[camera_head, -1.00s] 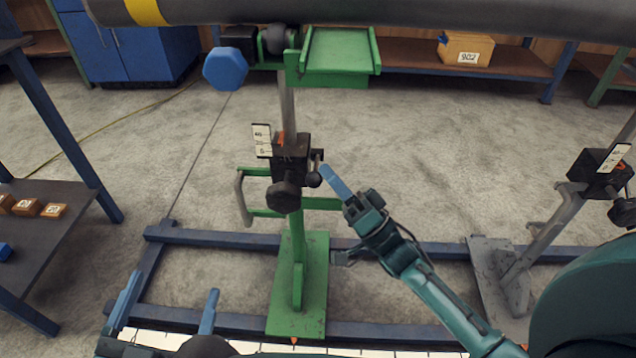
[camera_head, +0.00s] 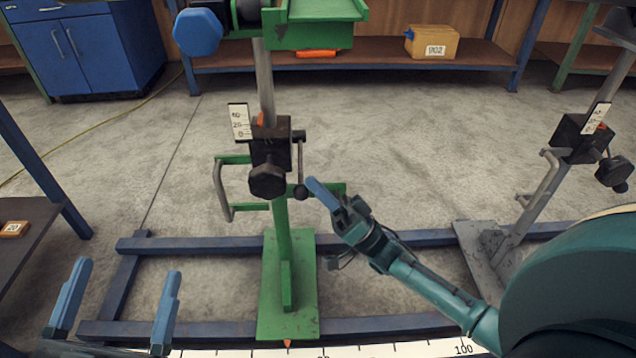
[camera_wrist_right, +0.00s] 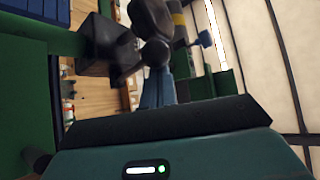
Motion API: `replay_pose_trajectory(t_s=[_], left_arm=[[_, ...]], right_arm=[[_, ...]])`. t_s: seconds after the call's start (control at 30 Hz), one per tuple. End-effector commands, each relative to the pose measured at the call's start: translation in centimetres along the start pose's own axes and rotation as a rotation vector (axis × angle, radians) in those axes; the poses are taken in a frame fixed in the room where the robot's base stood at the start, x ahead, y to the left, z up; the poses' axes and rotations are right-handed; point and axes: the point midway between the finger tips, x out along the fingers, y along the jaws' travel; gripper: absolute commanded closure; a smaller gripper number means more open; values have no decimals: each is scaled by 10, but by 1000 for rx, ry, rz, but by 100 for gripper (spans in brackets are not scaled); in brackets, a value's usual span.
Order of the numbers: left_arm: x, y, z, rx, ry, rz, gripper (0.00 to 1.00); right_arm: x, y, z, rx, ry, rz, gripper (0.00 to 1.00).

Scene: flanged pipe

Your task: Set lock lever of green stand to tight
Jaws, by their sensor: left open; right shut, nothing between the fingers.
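The green stand (camera_head: 286,270) stands upright left of centre in the head view. Its black clamp block (camera_head: 270,145) carries a dark hexagonal knob (camera_head: 267,181) and, on its right side, the lock lever (camera_head: 300,165). The lever is a thin rod hanging down, with a black ball at its lower end. My right gripper (camera_head: 314,184) is shut and empty, its blue fingertips just right of the ball; I cannot tell whether they touch. They also show in the right wrist view (camera_wrist_right: 156,88), below a dark rounded part. My left gripper (camera_head: 127,268) is open and empty at lower left.
A grey stand (camera_head: 535,205) with its own clamp is at the right. Blue floor rails (camera_head: 190,243) run around the green stand's base. A blue hexagonal piece (camera_head: 197,32) sits near its top. A dark table (camera_head: 25,235) is at the left; the floor behind is clear.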

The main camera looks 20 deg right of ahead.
Motion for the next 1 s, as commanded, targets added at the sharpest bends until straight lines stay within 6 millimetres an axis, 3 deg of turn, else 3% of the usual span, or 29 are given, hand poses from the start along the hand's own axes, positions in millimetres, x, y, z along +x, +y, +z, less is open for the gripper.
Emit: replay_pose_trajectory(t_s=[0.43, 1.0], left_arm=[[6, -7, -8, 48, 64, 0, 16], [8, -7, -11, 45, 56, 2, 16]], right_arm=[[-9, 6, 9, 0, -2, 1, 100], [-5, 4, 6, 0, -2, 1, 100]])
